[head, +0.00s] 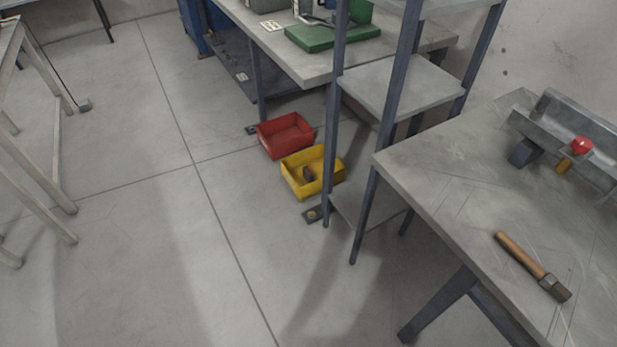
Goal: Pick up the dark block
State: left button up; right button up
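A small dark blue-grey block (523,152) shows on the grey table (430,165) at the right, just in front of a metal channel-shaped piece (565,135). Whether it is a loose block or part of that metal piece's support, I cannot tell. A small dark and brown item (308,173) lies in the yellow bin (325,184) on the floor; its shape is unclear. Neither of my grippers is in view.
A red bin (285,136) stands on the floor behind the yellow one. A shelf rack (405,85) stands beside the table. The floor (130,240) at left centre is clear.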

aim_at(307, 175)
jog(key=i+j+z, duration=0.15)
jog(key=z, duration=0.8)
jog(key=i+j+z, duration=0.3)
jog(key=j, duration=0.4)
jog(key=j+z, duration=0.35)
jog(key=j, duration=0.35)
jog(key=j+z, duration=0.3)
jog(key=j, duration=0.5)
jog(key=i, duration=0.05)
